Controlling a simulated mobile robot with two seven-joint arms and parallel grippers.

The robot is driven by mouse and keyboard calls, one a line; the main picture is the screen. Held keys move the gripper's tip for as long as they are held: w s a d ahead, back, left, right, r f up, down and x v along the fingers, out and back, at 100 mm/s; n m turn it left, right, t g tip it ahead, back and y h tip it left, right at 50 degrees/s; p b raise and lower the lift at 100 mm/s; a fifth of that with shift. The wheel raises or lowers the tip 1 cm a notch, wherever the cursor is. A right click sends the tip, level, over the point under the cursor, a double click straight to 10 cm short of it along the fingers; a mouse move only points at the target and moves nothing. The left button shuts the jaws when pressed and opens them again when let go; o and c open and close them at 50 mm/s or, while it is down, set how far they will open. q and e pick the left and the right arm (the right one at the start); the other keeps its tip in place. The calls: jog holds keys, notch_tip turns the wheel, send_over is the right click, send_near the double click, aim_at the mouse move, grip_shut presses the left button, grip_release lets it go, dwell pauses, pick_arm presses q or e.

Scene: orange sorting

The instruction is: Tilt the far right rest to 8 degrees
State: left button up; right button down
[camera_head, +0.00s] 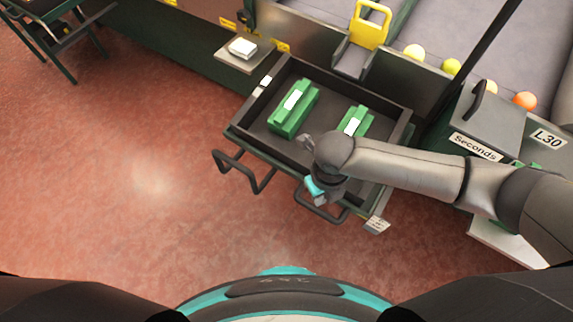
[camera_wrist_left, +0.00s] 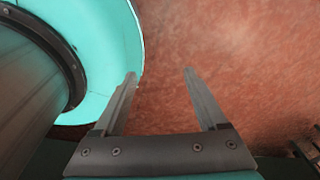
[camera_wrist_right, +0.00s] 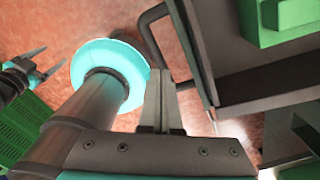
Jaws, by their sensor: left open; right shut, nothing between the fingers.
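Two green blocks with white strips on top sit in a dark tray (camera_head: 245,118): a left one (camera_head: 283,122) and a right one (camera_head: 362,128). I take them for the rests; their tilt is too small to read. My right arm covers the tray's right front part, close to the right block. My right gripper (camera_head: 320,201) is shut and empty at the tray's front edge by a handle, apart from both blocks. It also shows in the right wrist view (camera_wrist_right: 160,75), beside the tray wall. My left gripper (camera_wrist_left: 160,75) is open and empty above the red floor.
Two dark bar handles stick out from the tray's front, the left one (camera_head: 245,172) clear of my arm. A grey box labelled "Seconds" (camera_head: 490,115) stands at right. Yellow and orange balls (camera_head: 524,100) lie behind.

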pick_arm(q)
jog(key=r+p, duration=0.1)
jog(key=s+d+r+p, duration=0.1)
jog(key=r+p, duration=0.1)
jog(key=s+r+p, duration=0.1)
jog(key=shift+s+d+r, duration=0.1)
jog(key=shift+d+r, duration=0.05)
jog(key=shift+r, duration=0.25)
dwell(0.4)
